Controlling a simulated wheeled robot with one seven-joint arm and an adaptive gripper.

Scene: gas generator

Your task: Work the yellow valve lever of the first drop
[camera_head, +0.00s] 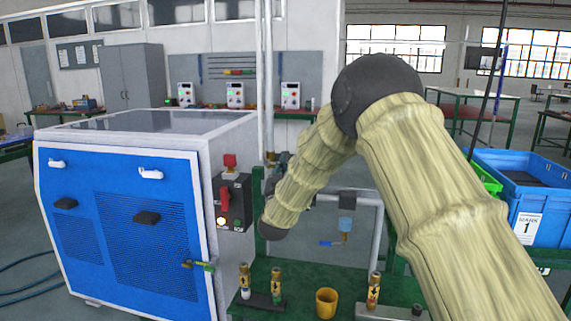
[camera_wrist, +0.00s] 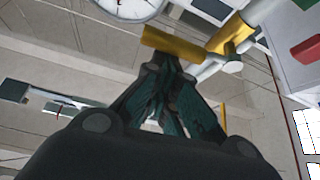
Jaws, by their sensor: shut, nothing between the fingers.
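In the wrist view a yellow valve lever (camera_wrist: 173,44) extends left from a yellow valve body (camera_wrist: 236,32) on a white pipe (camera_wrist: 205,73). My gripper (camera_wrist: 168,62) is shut and empty. Its dark fingertips are right at the lever's lower edge in the picture; I cannot tell whether they touch it. In the head view my arm in its tan sleeve reaches toward the pipes beside the generator, and the yellow lever cannot be made out there.
A round gauge (camera_wrist: 128,6) is close to the lever. The blue generator cabinet (camera_head: 130,225) stands left of my arm, with a switch box (camera_head: 233,203) on its side. A blue-handled valve (camera_head: 332,243) hangs lower right. A yellow cup (camera_head: 326,303) stands on the green bench (camera_head: 300,275).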

